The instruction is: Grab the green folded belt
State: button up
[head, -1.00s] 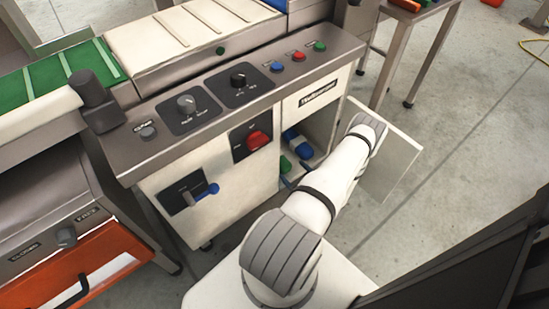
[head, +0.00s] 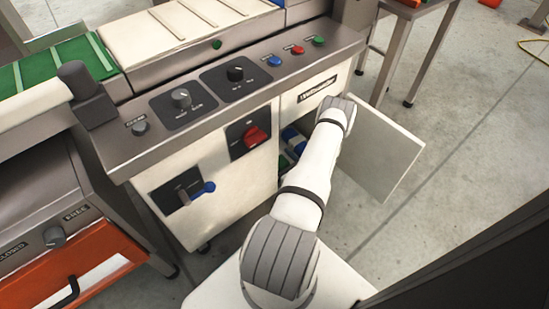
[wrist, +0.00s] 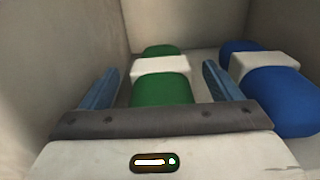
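The green folded belt (wrist: 162,90) lies inside the compartment, with a white band (wrist: 160,69) around its middle. My gripper (wrist: 162,66) is open, with one blue finger on each side of the belt. Gaps show between the fingers and the belt, so it is not gripped. The near end of the belt is hidden behind my gripper's body.
A blue folded belt (wrist: 278,98) with a white band lies just right of my right finger. Compartment walls stand close on the left and behind. The open cabinet door (head: 378,150) stands right of my arm. The control panel (head: 230,85) is above.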

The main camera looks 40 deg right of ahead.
jog(key=c, duration=1.2)
